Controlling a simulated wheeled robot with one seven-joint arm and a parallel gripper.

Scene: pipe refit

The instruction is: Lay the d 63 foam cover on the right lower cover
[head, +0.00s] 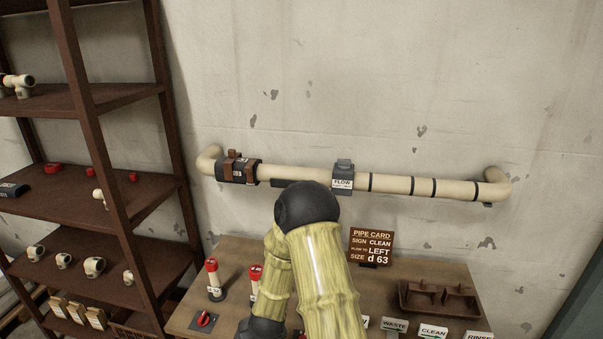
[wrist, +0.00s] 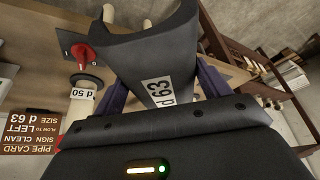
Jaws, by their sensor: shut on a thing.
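The d 63 foam cover (wrist: 150,55) is a dark grey curved shell with a white label, seen in the wrist view. My gripper (wrist: 165,92) is shut on it, with one bluish finger on each side of the cover. In the head view my own arm hides the gripper and the cover. A cream pipe (head: 300,174) runs along the wall. At its left, a dark cover with brown clamps (head: 238,170) wraps it. Right of that, a dark strip (head: 283,183) lies under the pipe, partly behind my arm; it looks like the right lower cover.
A FLOW block (head: 343,176) sits on the pipe. Below are a wooden bench (head: 230,255), a pipe card (head: 371,247) reading CLEAN, LEFT, d 63, red-capped posts (head: 212,280), a red knob (head: 204,319) and a brown tray (head: 440,300). Brown shelves (head: 100,100) stand at the left.

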